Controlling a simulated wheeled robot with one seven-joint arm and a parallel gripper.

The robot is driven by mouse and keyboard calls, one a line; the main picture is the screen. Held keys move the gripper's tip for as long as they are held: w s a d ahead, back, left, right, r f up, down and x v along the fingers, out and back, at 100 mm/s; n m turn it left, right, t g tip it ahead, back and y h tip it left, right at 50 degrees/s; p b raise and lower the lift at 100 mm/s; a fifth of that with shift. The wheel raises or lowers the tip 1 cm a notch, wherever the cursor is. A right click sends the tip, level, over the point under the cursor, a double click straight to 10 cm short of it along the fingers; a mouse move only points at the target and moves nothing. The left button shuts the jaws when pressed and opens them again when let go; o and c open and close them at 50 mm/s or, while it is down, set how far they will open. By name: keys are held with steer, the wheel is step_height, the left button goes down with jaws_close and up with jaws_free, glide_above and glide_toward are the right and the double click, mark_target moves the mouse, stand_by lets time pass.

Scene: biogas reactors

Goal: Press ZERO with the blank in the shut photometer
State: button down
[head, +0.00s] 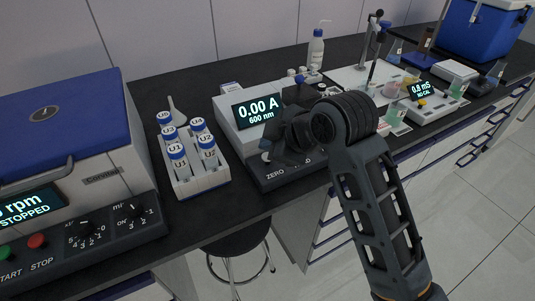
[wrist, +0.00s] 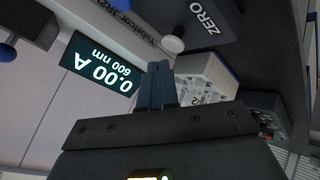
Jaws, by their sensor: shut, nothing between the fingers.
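The photometer (head: 228,122) is a pale box with a dark front panel, and its display (head: 259,110) reads 0.00 A, 600 nm. The same display shows upside down in the wrist view (wrist: 103,71). The ZERO label (wrist: 202,22) is on the dark panel, with a round white button (wrist: 173,45) beside it. My gripper (wrist: 160,66) is shut and empty, its fingertips close to the button; I cannot tell whether they touch. In the head view my wrist hides part of the photometer. The blank is not visible, and I cannot make out the lid's state.
A white rack (head: 197,181) of blue-capped tubes stands left of the photometer. A centrifuge (head: 75,150) reading STOPPED is at the far left. A meter (head: 425,105), a bottle (head: 316,50) and a blue cooler (head: 487,30) are farther right. A stool (head: 237,245) stands below the bench.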

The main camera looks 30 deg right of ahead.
steer(key=shift+f, duration=0.1)
stand_by(0.4)
steer(key=shift+f, duration=0.3)
steer(key=shift+f+b, duration=0.75)
steer(key=shift+f, duration=0.2)
stand_by(1.0)
steer(key=shift+r, duration=0.1)
steer(key=shift+r+p, duration=1.25)
steer(key=shift+r, duration=0.1)
step_height(320, 180, up, 5)
steer(key=p, duration=0.4)
steer(key=shift+p, duration=0.35)
